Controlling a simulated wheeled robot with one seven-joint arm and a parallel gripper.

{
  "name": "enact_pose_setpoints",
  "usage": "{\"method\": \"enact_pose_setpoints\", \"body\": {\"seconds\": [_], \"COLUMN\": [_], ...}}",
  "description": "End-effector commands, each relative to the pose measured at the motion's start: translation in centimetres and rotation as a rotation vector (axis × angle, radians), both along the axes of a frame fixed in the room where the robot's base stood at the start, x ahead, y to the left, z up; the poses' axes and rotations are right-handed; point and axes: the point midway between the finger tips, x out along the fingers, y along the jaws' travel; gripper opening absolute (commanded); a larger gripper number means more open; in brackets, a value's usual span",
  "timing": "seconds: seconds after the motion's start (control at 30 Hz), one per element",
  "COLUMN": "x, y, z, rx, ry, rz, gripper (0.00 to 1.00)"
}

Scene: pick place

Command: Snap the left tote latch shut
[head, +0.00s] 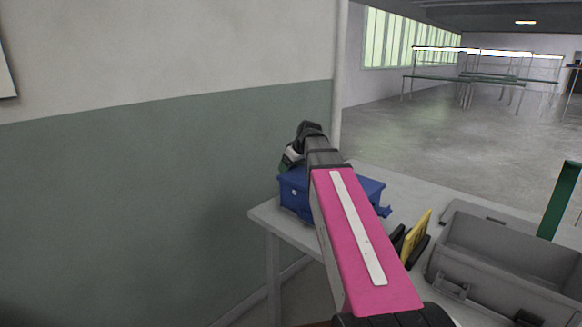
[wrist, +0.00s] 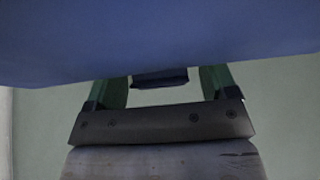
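A blue tote (head: 295,197) sits on the grey table, partly hidden behind my arm in the head view. Its blue surface (wrist: 160,40) fills the top of the wrist view. A small dark latch-like tab (wrist: 160,79) sticks out below that surface. My gripper (wrist: 163,84) has its two green fingers apart, one on each side of the tab, with a gap on both sides. In the head view my gripper (head: 287,165) is at the tote's far left side, mostly hidden. Another blue latch (head: 385,211) juts from the tote's right side.
A grey crate (head: 500,245) stands on the table (head: 375,180) at the right. A yellow item (head: 416,238) with black parts stands between it and my arm. A green post (head: 560,202) rises behind the crate. A wall (head: 150,215) is close on the left.

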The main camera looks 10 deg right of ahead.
Motion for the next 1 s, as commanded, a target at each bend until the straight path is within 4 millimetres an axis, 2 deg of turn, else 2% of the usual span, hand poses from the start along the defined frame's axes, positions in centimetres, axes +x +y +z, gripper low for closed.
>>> {"method": "enact_pose_setpoints", "body": {"seconds": [0.37,0.8,1.0], "x": [-0.3,-3.0,-4.0], "y": [-0.2,-2.2,-2.9], "z": [0.7,6.5,8.5], "rx": [0.0,0.0,0.0], "ry": [0.0,-0.001,0.0], "rz": [0.0,0.0,0.0], "gripper": [0.79,0.79,0.79]}}
